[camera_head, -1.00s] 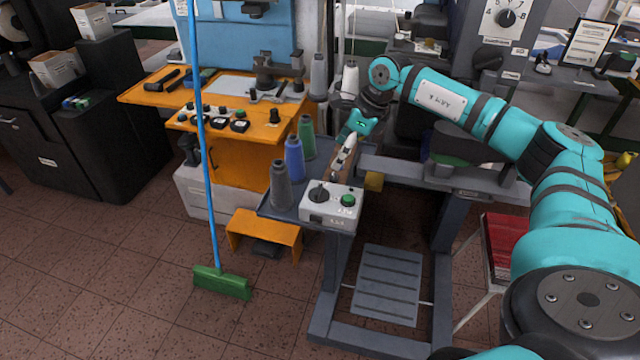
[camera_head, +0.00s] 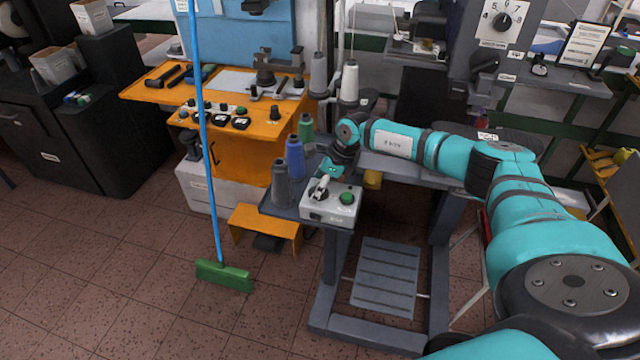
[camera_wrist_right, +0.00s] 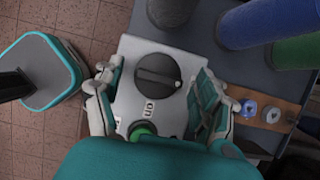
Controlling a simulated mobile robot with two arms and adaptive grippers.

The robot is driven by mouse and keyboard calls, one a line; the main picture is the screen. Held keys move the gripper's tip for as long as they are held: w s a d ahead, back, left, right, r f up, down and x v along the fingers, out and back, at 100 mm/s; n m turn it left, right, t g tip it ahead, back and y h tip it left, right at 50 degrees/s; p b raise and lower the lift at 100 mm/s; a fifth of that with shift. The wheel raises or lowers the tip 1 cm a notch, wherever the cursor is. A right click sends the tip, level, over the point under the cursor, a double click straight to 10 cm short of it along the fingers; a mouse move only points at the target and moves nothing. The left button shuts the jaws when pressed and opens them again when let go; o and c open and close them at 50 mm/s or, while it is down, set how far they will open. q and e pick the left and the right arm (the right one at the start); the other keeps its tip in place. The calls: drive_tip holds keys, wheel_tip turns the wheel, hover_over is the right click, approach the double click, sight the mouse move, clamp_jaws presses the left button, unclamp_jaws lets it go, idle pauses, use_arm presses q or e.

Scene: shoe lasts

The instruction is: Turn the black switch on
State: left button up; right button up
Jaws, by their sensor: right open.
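The black switch (camera_wrist_right: 158,77) is a round rotary knob with a raised bar, on top of a small white control box (camera_head: 341,217). In the right wrist view the bar lies nearly crosswise, slightly tilted. An "ON" label (camera_wrist_right: 150,108) is printed beside the knob. A green button (camera_head: 347,198) sits on the same box; the gripper body partly covers it in the wrist view. My right gripper (camera_wrist_right: 156,84) is open above the box, one finger on each side of the knob, with visible gaps to it.
A blue-handled broom (camera_head: 223,276) stands to the left. An orange workbench (camera_head: 240,148) is behind it. Open tiled floor lies front left.

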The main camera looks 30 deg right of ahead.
drive_tip(key=c, duration=1.2)
drive_tip(key=shift+o, duration=0.2)
